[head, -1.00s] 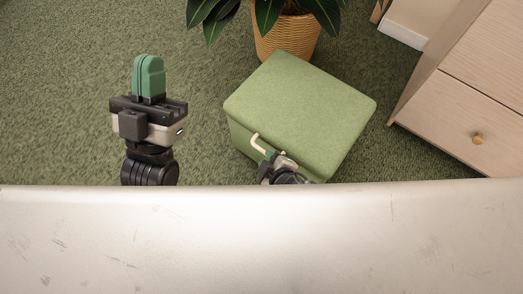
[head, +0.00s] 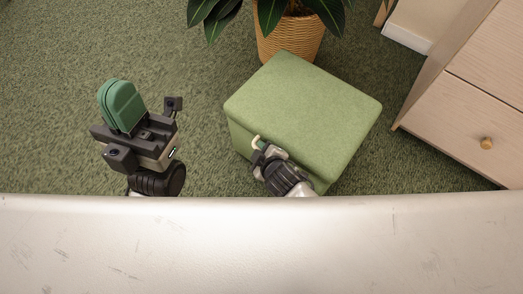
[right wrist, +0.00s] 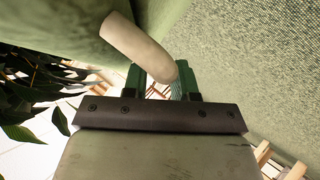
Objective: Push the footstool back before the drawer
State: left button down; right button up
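The green footstool (head: 305,105) stands on the carpet in front of the plant, to the left of the drawer cabinet (head: 450,125). A pale bent handle (head: 256,142) sticks out from its near left side. My right gripper (head: 262,150) is at this handle. In the right wrist view the handle (right wrist: 138,47) runs down to the space between the two green fingertips (right wrist: 160,80), which stand apart; I see no firm grip. My left gripper (head: 122,105) is raised over the carpet at the left, its green fingers together and empty.
A wicker plant pot (head: 288,38) stands close behind the footstool. A drawer with a round knob (head: 487,143) faces the right side, with a strip of carpet between cabinet and footstool. A pale surface (head: 260,245) fills the bottom of the head view.

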grip_shut()
dwell(1.3)
